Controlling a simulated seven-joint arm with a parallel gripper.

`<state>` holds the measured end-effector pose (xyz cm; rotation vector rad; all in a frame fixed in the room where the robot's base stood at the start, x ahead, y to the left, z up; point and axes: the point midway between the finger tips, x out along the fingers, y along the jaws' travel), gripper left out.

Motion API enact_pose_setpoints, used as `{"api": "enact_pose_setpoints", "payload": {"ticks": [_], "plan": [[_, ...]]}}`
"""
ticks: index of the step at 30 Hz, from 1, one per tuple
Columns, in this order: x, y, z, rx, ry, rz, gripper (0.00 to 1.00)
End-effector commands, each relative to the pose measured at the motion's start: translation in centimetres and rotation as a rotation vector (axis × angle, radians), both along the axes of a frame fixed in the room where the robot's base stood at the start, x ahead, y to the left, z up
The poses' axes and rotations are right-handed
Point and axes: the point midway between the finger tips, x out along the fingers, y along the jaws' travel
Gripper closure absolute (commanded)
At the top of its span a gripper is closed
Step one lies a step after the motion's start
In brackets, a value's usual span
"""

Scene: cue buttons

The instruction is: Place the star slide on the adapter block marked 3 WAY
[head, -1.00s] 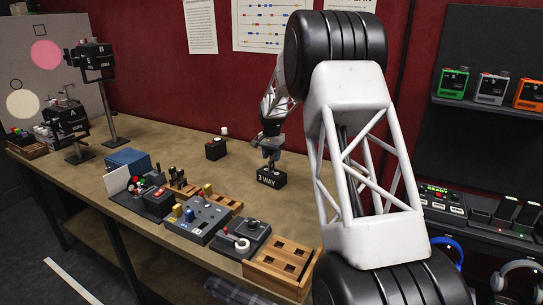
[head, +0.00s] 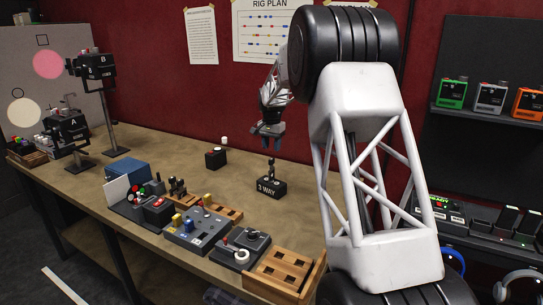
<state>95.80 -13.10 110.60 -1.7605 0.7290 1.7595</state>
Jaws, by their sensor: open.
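The black adapter block marked 3 WAY (head: 272,189) sits on the bench right of centre, with its white lettering facing me. A small dark upright piece (head: 271,168) stands on top of it; it may be the star slide, but its shape is too small to tell. My gripper (head: 270,146) is open and empty just above this piece, pointing down and apart from it.
A second black block with a white knob (head: 215,158) stands farther back to the left. Switch panels (head: 197,228) and wooden holders (head: 284,270) line the bench's front edge. Projector-like units A (head: 67,130) and B (head: 91,65) stand at the left. The bench around the 3 WAY block is clear.

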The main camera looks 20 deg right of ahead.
Motion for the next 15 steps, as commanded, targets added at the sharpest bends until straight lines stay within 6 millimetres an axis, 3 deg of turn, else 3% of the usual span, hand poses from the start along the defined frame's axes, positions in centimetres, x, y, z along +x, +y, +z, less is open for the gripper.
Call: {"api": "enact_pose_setpoints", "payload": {"ticks": [6,15], "plan": [[0.0,0.0,2.5,0.000,0.000,0.000,0.58],[0.0,0.0,3.4,0.001,0.001,0.000,0.58]]}}
